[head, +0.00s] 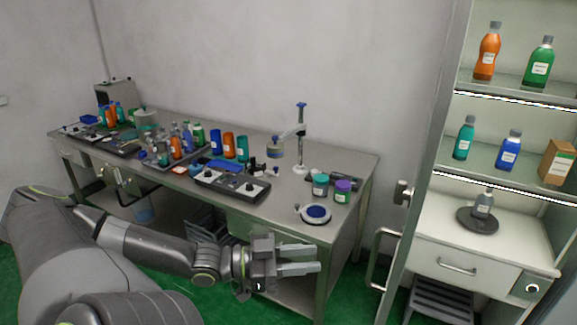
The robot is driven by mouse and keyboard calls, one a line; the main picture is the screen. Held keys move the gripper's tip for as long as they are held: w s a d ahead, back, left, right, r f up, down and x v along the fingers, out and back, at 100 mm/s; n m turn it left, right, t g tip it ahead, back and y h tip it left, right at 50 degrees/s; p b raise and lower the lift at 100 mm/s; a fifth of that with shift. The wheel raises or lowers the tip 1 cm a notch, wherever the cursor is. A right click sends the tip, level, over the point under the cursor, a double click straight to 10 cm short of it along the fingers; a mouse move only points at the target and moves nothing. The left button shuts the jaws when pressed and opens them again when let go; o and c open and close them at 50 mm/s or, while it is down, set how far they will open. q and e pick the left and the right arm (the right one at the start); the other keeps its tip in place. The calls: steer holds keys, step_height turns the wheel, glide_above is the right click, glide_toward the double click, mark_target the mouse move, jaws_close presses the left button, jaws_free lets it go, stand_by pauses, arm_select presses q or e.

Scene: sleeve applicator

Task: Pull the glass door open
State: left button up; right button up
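The glass door belongs to the tall cabinet on the right of the head view. Its pale upright frame (427,155) leans through the picture, and a bent metal handle (374,262) sticks out to the left of its lower part. I cannot tell whether the door is fully closed or slightly ajar. My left gripper (315,259) is open and empty, its two fingers pointing right toward the handle. It is left of the handle and apart from it, in front of the bench's right end. My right gripper is not in view.
A long metal workbench (348,170) with bottles, trays and jars stands against the wall. Cabinet shelves (500,160) hold bottles and a box. Green floor (350,290) is clear between bench and cabinet.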

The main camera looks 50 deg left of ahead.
arm_select(q)
steer(key=shift+p+v, duration=0.45)
steer(key=shift+v, duration=1.1)
